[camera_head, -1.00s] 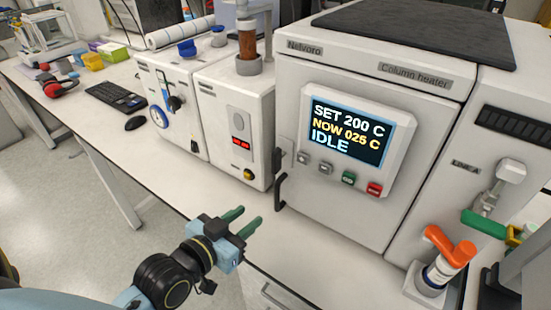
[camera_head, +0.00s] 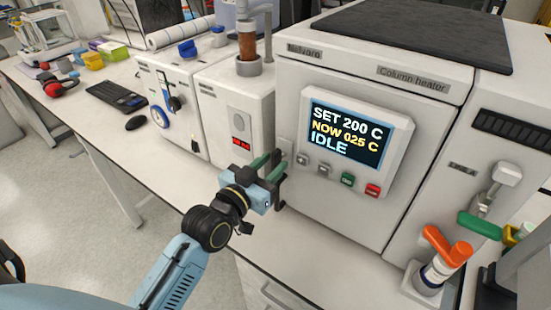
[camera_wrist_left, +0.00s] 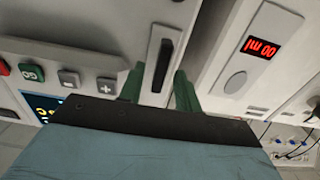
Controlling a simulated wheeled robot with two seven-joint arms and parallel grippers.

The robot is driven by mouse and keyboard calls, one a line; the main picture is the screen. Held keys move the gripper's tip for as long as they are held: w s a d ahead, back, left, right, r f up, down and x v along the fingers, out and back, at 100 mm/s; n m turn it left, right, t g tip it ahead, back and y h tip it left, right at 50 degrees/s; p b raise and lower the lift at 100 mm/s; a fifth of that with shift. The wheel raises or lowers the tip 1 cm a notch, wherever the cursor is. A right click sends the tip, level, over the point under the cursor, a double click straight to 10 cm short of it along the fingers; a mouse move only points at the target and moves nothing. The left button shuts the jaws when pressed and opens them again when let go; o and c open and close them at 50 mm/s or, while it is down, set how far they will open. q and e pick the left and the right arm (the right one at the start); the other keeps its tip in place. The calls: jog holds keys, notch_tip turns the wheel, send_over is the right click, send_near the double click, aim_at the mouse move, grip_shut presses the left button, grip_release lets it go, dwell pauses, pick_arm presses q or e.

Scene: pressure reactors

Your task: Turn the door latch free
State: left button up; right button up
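The column heater (camera_head: 345,225) is a white box with its door facing me. A small dark upright latch (camera_head: 277,157) is at the door's left edge, partly hidden by my fingers. In the left wrist view the latch is a black bar (camera_wrist_left: 162,66) on a pale plate. My left gripper (camera_head: 276,163) is at the latch, its green fingers open. In the left wrist view they stand on either side of the bar (camera_wrist_left: 160,75), with gaps showing. Whether either finger touches it I cannot tell. My right gripper is not in view.
The heater's screen (camera_head: 346,133) reads SET 200 C, NOW 025 C, IDLE. A white pump unit (camera_head: 222,120) with a red display stands close on the left. An orange-handled valve (camera_head: 447,248) is at the right. The bench front at lower left is clear.

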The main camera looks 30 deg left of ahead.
pick_arm(q)
jog(key=shift+w+d, duration=0.15)
jog(key=shift+w, duration=0.95)
grip_shut()
